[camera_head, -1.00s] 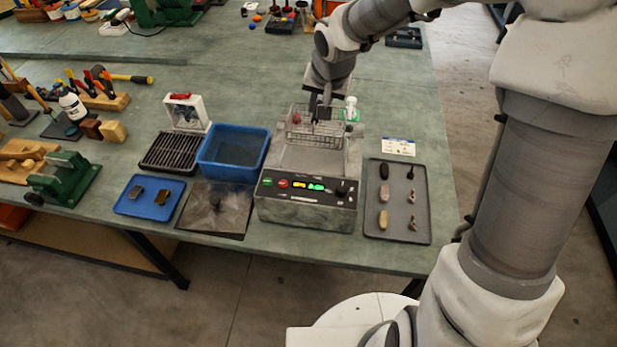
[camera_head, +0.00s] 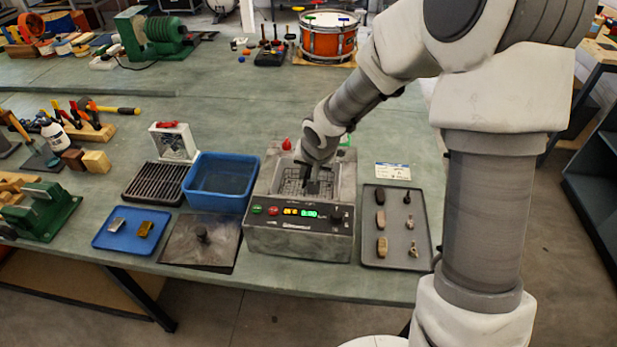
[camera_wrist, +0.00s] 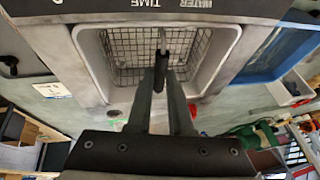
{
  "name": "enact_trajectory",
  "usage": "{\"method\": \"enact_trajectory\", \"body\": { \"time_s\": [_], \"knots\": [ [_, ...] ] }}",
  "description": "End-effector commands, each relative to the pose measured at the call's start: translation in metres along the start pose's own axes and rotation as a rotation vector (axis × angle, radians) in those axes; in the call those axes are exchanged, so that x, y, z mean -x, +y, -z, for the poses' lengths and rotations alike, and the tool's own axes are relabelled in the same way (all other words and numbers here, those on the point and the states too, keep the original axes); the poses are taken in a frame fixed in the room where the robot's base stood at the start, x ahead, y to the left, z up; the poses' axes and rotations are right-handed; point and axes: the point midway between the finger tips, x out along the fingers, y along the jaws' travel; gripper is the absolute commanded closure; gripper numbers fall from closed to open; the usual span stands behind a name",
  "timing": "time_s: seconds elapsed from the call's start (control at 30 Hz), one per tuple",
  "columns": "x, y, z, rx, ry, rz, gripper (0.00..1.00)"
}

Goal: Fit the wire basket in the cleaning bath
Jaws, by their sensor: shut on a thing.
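The cleaning bath (camera_head: 297,243) is a grey box with a dark control panel, lit orange and green displays and an open tank on top. The wire basket (camera_head: 293,186) is down inside the tank, and its mesh also shows within the tank walls in the wrist view (camera_wrist: 126,48). My gripper (camera_head: 313,186) is over the tank, shut on the basket's upright handle; in the wrist view the fingertips (camera_wrist: 161,70) close on it. I cannot tell whether the basket touches the tank floor.
A blue tub (camera_head: 220,183) and black rack (camera_head: 157,183) stand left of the bath. A dark lid with a knob (camera_head: 201,240) and blue tray (camera_head: 131,229) lie in front of them. A grey tray (camera_head: 396,228) with several small parts lies right, near a label card (camera_head: 393,171).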

Motion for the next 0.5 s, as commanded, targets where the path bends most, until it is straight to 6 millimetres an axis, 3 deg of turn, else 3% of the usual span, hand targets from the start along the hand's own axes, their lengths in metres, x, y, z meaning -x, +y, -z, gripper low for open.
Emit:
{"method": "enact_trajectory", "body": {
  "time_s": [0.5],
  "knots": [
    [-0.0124,0.0023,-0.0046,0.000,0.002,0.001,1.00]
  ]
}}
